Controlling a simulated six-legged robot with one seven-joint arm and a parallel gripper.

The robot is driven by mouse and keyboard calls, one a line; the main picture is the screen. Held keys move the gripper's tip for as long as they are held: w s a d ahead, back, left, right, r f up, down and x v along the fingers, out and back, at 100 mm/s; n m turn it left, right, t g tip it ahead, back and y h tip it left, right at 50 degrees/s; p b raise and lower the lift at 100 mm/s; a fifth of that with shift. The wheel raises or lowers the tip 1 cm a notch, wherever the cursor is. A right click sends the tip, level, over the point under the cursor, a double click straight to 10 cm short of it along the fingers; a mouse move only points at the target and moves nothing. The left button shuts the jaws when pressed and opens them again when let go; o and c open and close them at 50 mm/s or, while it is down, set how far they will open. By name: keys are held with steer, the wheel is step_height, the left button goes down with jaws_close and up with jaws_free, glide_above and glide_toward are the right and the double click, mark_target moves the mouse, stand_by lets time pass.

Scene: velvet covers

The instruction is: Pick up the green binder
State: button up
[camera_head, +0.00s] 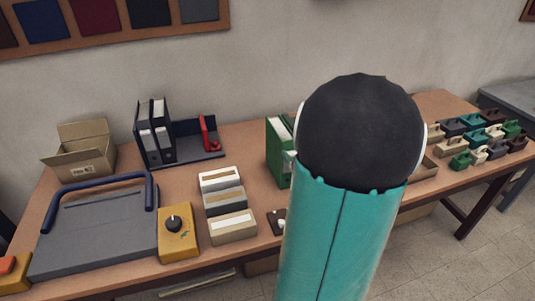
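The green binder (277,153) stands upright on the wooden table, right of the table's middle in the head view. White paper or a label shows on it. Its right side is hidden behind my own arm, whose teal link and round black joint fill the middle right of the picture. My gripper is not visible, so its place relative to the binder cannot be told.
Dark binders (153,130) stand in a rack with a red object (208,133). A cardboard box (80,150), a grey press with a blue handle (98,228), a yellow control box (178,232), small boxes (226,203) and many coloured blocks (471,142) crowd the table (246,149).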

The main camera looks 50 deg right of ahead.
glide_toward(284, 132)
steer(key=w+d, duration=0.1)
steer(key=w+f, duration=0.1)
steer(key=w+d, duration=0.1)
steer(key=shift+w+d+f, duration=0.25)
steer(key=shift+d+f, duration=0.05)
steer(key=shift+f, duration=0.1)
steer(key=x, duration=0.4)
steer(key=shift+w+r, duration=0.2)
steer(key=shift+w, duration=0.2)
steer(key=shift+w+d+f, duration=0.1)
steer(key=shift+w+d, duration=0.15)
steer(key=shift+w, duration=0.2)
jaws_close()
